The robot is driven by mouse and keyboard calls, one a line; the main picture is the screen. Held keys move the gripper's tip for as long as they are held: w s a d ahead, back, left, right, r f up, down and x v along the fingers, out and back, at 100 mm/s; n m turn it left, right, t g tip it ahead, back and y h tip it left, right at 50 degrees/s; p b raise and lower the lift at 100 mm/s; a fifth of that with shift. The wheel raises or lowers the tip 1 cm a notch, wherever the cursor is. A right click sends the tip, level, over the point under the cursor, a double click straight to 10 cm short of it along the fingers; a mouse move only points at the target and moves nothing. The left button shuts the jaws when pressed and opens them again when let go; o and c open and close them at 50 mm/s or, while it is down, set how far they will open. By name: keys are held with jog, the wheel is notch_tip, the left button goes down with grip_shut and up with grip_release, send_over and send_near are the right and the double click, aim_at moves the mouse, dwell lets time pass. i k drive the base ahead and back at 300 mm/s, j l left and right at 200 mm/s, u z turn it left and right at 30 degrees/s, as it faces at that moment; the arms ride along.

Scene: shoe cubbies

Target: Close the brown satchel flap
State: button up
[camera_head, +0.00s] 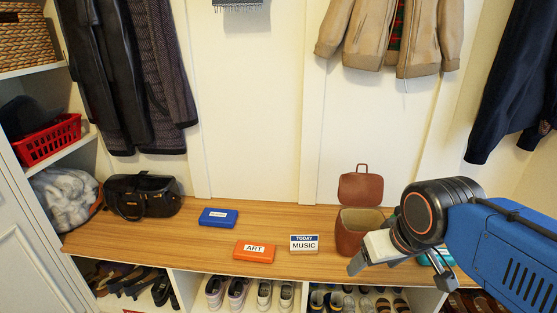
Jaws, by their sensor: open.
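The brown satchel (350,239) stands upright on the wooden bench, right of centre. Its flap (361,188) is up, raised behind the open mouth, with a small handle loop at its top. The pale inside of the bag shows. My gripper (357,267) is in front of the satchel's lower right side, pointing left and down, and overlaps it in the picture. I cannot tell whether it touches the bag. It is open, and nothing shows between its fingers. My gripper and wrist hide the bag's lower right part.
The bench (150,238) also bears a black handbag (142,196), a blue case (218,217), an orange ART case (254,252) and a TODAY MUSIC sign (304,244). A teal item (436,257) is partly behind my wrist. A tan jacket (390,35) hangs above the flap. Shoes fill cubbies below.

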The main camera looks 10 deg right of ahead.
aim_at(355, 189)
jog(key=i+l, duration=0.1)
jog(key=l, duration=0.2)
jog(key=i+l, duration=0.1)
jog(key=l, duration=0.25)
jog(key=i+l, duration=0.1)
jog(key=l, duration=0.2)
jog(key=i+l, duration=0.15)
jog(key=l, duration=0.2)
